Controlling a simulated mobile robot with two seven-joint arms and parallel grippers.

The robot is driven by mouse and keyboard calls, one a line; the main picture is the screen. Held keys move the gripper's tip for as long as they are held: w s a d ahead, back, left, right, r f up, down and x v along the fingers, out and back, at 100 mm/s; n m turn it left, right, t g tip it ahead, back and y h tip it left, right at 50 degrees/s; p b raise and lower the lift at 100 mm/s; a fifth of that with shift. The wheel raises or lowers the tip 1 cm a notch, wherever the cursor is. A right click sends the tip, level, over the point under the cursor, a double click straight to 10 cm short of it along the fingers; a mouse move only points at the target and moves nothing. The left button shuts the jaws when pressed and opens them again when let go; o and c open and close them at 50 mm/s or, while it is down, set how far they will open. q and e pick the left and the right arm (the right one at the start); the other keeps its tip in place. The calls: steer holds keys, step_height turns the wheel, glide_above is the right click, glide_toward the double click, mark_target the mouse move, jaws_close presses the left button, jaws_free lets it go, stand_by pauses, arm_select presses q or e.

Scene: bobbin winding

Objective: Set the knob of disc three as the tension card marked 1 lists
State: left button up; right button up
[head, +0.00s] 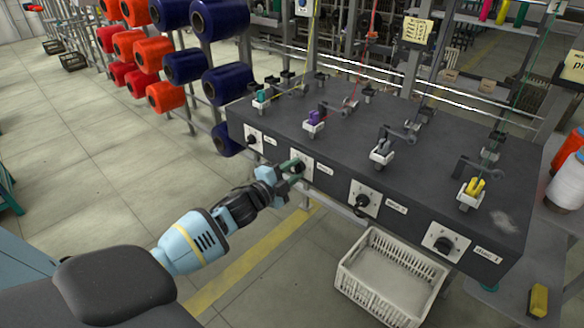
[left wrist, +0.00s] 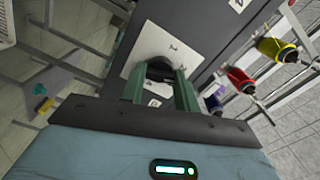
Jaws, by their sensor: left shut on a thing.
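A dark bench (head: 400,130) carries a row of knobs on white dial plates along its front face. My left gripper (head: 293,166) is at the second knob from the left (head: 300,168), partly covering it. In the left wrist view the green fingers (left wrist: 160,86) stand on both sides of this black knob (left wrist: 159,68), in front of its white plate (left wrist: 150,45), shut on it. Its exact pointer setting is hidden. Hanging cards (head: 417,30) (head: 574,66) show behind the bench; their writing is too small to read. My right gripper is not in view.
The other knobs are at the far left (head: 252,139), right of centre (head: 362,203) and far right (head: 443,244). A white crate (head: 385,278) is below the bench. Thread spools (head: 218,18) on a rack stand behind left.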

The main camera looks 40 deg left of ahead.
arm_select(q)
steer(key=shift+n+p, duration=0.45)
steer(key=shift+n, duration=0.55)
steer(key=o, duration=1)
steer(key=s, duration=0.7)
steer(key=shift+s+a, duration=0.3)
steer(key=shift+s, duration=0.1)
